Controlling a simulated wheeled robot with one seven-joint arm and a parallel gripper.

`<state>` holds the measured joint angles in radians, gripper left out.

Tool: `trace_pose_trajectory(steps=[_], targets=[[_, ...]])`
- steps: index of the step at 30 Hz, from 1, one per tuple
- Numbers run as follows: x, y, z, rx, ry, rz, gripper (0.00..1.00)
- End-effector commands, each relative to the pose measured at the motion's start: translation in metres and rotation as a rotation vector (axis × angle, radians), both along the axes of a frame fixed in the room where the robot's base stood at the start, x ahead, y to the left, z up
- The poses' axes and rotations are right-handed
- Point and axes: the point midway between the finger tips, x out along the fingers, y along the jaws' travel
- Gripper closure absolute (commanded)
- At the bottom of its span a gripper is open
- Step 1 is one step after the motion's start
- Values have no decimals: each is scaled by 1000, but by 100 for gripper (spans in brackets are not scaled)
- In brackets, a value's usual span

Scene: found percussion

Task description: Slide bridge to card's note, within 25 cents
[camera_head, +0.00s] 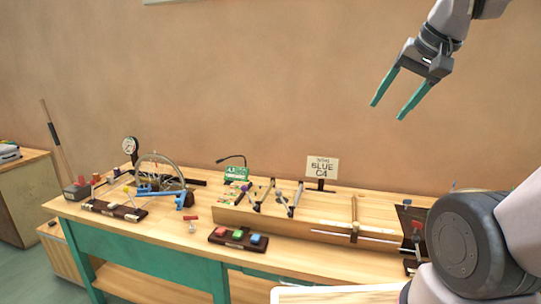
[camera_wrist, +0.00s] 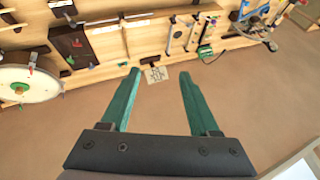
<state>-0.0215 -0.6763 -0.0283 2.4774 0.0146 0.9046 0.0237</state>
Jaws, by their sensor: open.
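The card (camera_head: 322,167) stands on a dark foot at the back of the bench and reads "BLUE C4", with a smaller line above. It also shows in the wrist view (camera_wrist: 156,75), beyond my fingertips. A long wooden string box (camera_head: 290,227) runs along the bench. An upright wooden piece (camera_head: 354,213), which looks like the bridge, stands across it right of the card. My gripper (camera_head: 388,110) is open and empty, high above the bench's right part, well apart from the box. The scale and string details are too small to read.
A dark base with red, green and blue blocks (camera_head: 238,238) sits in front of the box. Slanted rods (camera_head: 290,198), a green lamp-like device (camera_head: 237,174) and a wheel with a dial gauge (camera_head: 131,146) stand left. My arm hides the bench's right end.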

Motion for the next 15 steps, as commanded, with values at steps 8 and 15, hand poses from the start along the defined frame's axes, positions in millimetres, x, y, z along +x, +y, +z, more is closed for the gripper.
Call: trace_pose_trajectory(steps=[8, 15], targets=[[-18, 0, 6, -44, -45, 22, 38], [-17, 0, 6, -42, -45, 22, 69]])
